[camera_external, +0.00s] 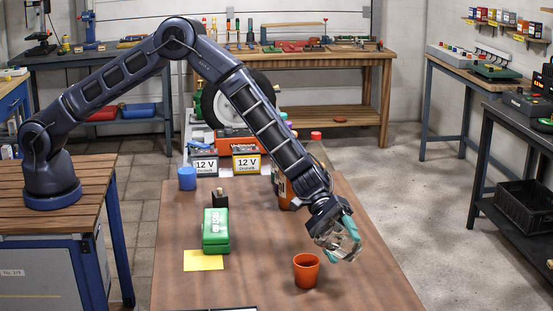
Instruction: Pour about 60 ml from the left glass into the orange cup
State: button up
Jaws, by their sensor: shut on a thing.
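The orange cup (306,271) stands upright on the brown table (370,270). My gripper (340,236) is shut on a clear glass (343,243), which it holds above the table, just above and to the right of the orange cup. The glass looks tilted, and it appears apart from the cup. I cannot tell how much liquid is in the glass or whether any is flowing. The inside of the cup is mostly dark, so its fill level cannot be told. No second glass is visible.
A green box (216,230) stands on the table to the left, by a yellow sheet (203,260). A blue cup (187,178) and a small dark bottle (220,198) stand behind. 12 V batteries (246,160) stand farther back. The table's right front is clear.

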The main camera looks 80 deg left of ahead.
jog(key=shift+f+m+t, duration=0.25)
jog(key=shift+m+t, duration=0.15)
jog(key=shift+m, duration=0.1)
dwell(0.5)
jog(key=shift+s+p, duration=0.5)
jog(key=shift+s+f+p, duration=0.1)
jog(key=shift+p, duration=0.2)
dwell(0.5)
jog(key=shift+r+m+t+h+p, duration=0.3)
jog(key=shift+m+t, duration=0.1)
jog(key=shift+m, duration=0.2)
dwell(0.4)
jog(key=shift+w+r, duration=0.15)
jog(key=shift+w, duration=0.15)
dwell(0.4)
jog(key=shift+r+m+p, duration=0.1)
jog(key=shift+m+p, duration=0.2)
jog(key=shift+m, duration=0.1)
